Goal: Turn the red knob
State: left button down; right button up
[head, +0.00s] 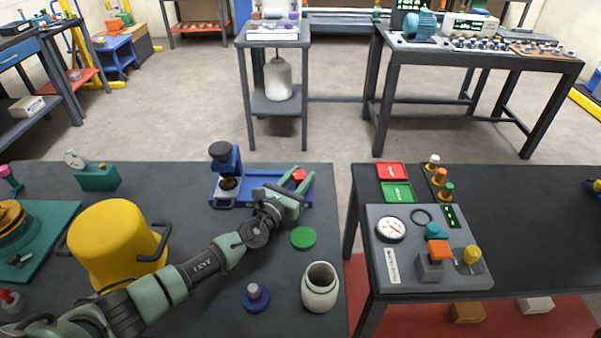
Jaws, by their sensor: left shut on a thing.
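The red knob (299,174) is at the right end of a blue fixture (250,187) on the left dark table. The fixture has an upright blue part with a black top at its left end. My left arm reaches in from the lower left, and my left gripper (297,181) is at the fixture's right end, shut on the red knob. The fingers hide part of the knob, and its angle is hard to tell. My right gripper is not in view.
A yellow bucket (117,243) stands beside my left arm. A green disc (303,238), a cream jar (320,287) and a blue knobbed piece (256,297) lie nearby. A grey gauge panel (428,279) is on the right table, across a gap.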

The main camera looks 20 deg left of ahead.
aim_at(296, 182)
pick_arm(q)
jog(key=c, duration=0.9)
grip_release()
jog(key=shift+c, duration=0.2)
jog(key=shift+s, duration=0.1)
jog(key=v, duration=0.7)
jog(key=shift+s+a, duration=0.1)
jog(key=shift+s, duration=0.25)
